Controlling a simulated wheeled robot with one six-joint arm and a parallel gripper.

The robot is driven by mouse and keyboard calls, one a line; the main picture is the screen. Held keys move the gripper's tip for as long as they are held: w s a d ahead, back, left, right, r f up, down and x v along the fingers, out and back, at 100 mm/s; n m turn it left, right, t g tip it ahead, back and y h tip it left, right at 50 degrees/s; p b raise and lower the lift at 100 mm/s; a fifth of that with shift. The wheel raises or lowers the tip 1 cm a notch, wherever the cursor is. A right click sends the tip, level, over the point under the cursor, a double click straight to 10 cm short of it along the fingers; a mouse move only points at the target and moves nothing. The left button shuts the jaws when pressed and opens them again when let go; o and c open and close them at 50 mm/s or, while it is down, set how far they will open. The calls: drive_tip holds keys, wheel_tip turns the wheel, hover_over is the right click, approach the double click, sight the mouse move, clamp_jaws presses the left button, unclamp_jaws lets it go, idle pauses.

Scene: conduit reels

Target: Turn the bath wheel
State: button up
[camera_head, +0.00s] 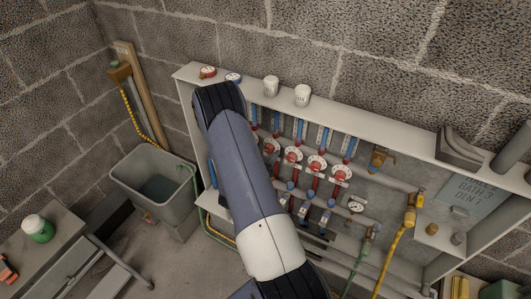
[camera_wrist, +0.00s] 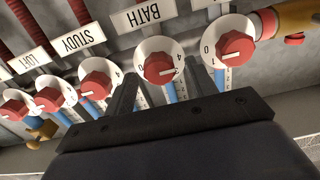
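In the wrist view a row of red wheels on white numbered dials shows, with name plates upside down. The bath wheel (camera_wrist: 158,68) is beneath the BATH plate (camera_wrist: 143,14), with a white pointer line on its red knob. My gripper (camera_wrist: 167,64) is open, its two dark fingers reaching up on either side of the bath wheel. I cannot tell whether they touch it. The study wheel (camera_wrist: 97,80) is to the left and another wheel (camera_wrist: 236,47) close to the right. In the head view my arm hides the gripper; several red wheels (camera_head: 316,165) show right of it.
Neighbouring wheels leave little room beside the fingers. A brass fitting (camera_wrist: 288,20) stands beyond the rightmost wheel.

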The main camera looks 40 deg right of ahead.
drive_tip(key=c, duration=0.9)
drive_tip(key=shift+c, duration=0.2)
